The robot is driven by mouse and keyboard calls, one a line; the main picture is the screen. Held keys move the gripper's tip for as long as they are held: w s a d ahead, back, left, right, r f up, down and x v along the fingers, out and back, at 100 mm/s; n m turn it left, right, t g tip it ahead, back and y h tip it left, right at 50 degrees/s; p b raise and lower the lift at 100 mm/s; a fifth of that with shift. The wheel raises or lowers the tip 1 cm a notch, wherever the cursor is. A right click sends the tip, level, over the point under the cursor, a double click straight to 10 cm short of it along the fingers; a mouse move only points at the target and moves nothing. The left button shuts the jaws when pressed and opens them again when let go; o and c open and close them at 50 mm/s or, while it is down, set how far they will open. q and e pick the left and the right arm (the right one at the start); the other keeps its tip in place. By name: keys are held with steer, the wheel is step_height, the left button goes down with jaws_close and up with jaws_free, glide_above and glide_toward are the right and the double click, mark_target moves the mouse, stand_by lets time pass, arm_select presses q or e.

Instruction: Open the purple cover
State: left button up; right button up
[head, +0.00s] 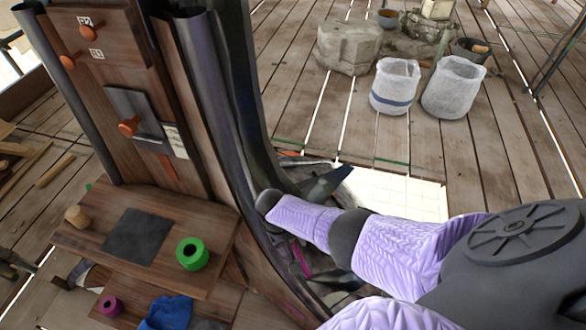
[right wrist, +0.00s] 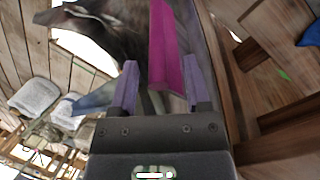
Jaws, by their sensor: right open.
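A magenta-purple cover (right wrist: 167,48) shows in the right wrist view as a long upright bar in front of and between my right gripper's fingers. My right gripper (right wrist: 162,80) is open, with one lilac finger on either side of the bar's lower end. I cannot tell whether either finger touches it. In the head view a small magenta strip (head: 301,262) shows low beside the dark post, partly hidden by my lilac right arm; it may be the same cover. My left gripper is not in view.
The wooden cabinet (head: 130,100) has orange knobs and a shelf (head: 75,240) with a green ring (head: 192,253). A magenta ring (head: 110,305) and blue cloth (head: 168,312) lie below. White baskets (head: 395,86) stand at the back on the plank floor.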

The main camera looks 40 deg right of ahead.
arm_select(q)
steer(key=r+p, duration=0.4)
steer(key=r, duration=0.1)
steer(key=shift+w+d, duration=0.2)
arm_select(e)
steer(key=v, duration=0.8)
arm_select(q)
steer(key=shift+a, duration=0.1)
arm_select(e)
steer(key=shift+s, duration=0.1)
steer(key=s+f+n+t+y+b, duration=0.1)
steer(key=s+f+n+b, duration=0.15)
steer(key=s+f, duration=1)
arm_select(q)
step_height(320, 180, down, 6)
steer(key=b, duration=0.3)
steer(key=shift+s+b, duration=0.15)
steer(key=shift+b, duration=0.2)
arm_select(e)
steer(key=s+f+n+t, duration=0.1)
steer(key=s+f, duration=0.4)
steer(key=s, duration=0.4)
steer(key=s+f+n, duration=0.1)
steer(key=s+f, duration=0.4)
steer(key=s, duration=0.5)
steer(key=shift+a+t+y, duration=0.2)
steer(key=shift+t+y, duration=0.1)
steer(key=shift+t, duration=0.1)
